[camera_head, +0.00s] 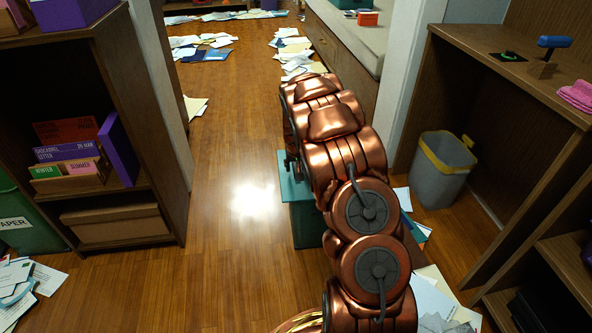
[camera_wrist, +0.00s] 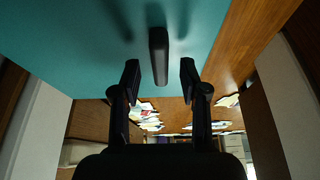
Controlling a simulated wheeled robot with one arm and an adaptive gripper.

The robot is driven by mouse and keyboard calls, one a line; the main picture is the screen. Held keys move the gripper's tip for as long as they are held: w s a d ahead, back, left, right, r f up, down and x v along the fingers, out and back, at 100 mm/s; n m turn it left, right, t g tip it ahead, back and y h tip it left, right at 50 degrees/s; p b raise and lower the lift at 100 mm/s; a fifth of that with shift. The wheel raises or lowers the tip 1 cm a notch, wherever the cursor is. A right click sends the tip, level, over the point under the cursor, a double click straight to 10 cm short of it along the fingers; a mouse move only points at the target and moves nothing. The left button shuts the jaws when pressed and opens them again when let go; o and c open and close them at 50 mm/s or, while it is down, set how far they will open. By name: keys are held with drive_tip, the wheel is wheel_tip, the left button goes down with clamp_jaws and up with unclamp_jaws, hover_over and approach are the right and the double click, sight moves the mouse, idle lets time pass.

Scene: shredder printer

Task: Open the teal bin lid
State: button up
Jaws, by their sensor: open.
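The teal bin (camera_head: 305,222) stands on the wood floor in the middle of the head view, largely hidden behind my copper arm. In the wrist view the teal lid (camera_wrist: 75,45) fills the upper part. A dark bar-shaped handle (camera_wrist: 158,55) sticks out from it. My gripper (camera_wrist: 160,80) is open, with one black finger on each side of the handle's line. The handle lies between and slightly beyond the fingertips, and I see gaps on both sides. In the head view my gripper is mostly hidden by the arm.
A brown shelf (camera_head: 160,130) stands left and a wooden desk (camera_head: 480,45) right, with a grey bin with a yellow rim (camera_head: 440,180) beneath. Papers (camera_head: 430,300) lie right of the teal bin. A green paper bin (camera_head: 22,220) is far left. Floor left of the teal bin is clear.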

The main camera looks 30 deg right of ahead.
drive_tip(key=shift+x, duration=0.8)
drive_tip(key=shift+w, duration=0.1)
clamp_jaws()
